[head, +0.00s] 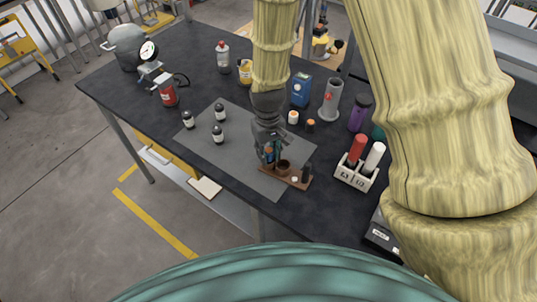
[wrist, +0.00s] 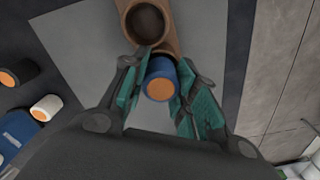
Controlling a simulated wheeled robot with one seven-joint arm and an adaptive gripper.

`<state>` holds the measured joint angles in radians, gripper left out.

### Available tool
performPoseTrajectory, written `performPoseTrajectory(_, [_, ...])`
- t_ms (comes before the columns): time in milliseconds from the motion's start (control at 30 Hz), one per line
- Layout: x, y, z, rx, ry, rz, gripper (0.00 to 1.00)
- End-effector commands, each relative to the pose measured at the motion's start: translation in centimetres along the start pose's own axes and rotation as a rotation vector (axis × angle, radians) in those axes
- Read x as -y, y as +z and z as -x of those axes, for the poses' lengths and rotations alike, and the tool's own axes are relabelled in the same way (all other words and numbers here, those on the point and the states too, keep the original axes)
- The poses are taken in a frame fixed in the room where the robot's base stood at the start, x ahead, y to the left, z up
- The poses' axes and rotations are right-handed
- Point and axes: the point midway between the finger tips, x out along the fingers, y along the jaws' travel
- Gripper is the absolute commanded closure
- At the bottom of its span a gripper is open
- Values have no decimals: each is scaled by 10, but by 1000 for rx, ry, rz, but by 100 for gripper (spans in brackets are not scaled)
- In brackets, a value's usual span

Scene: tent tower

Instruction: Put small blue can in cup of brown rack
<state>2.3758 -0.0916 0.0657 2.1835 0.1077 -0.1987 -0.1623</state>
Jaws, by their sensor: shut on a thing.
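The small blue can (wrist: 160,78) with an orange end sits between the teal finger pads of my gripper (wrist: 161,84) in the wrist view. My gripper is shut on it. In the head view my gripper (head: 269,156) is low over the near edge of the grey mat, by the brown rack (head: 291,182), and mostly hides the can. The rack also shows in the wrist view (wrist: 169,43), with its round open cup (wrist: 146,22) just beyond the can. The cup looks empty. I cannot tell whether the can touches the rack.
On the rack's right end stands a dark cylinder (head: 306,172). A white holder (head: 356,178) with a red and a white cylinder is to the right. Several dark bottles stand on the grey mat (head: 232,160) at left. A blue box (head: 301,90) and grey tube (head: 331,100) stand behind.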

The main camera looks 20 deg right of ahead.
Motion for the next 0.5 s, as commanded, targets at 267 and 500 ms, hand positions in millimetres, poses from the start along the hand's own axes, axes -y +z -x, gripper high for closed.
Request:
performPoseTrajectory(267, [0,-2,-14,2,0,0,87])
performPoseTrajectory(500, [2,0,-37,8,-2,1,78])
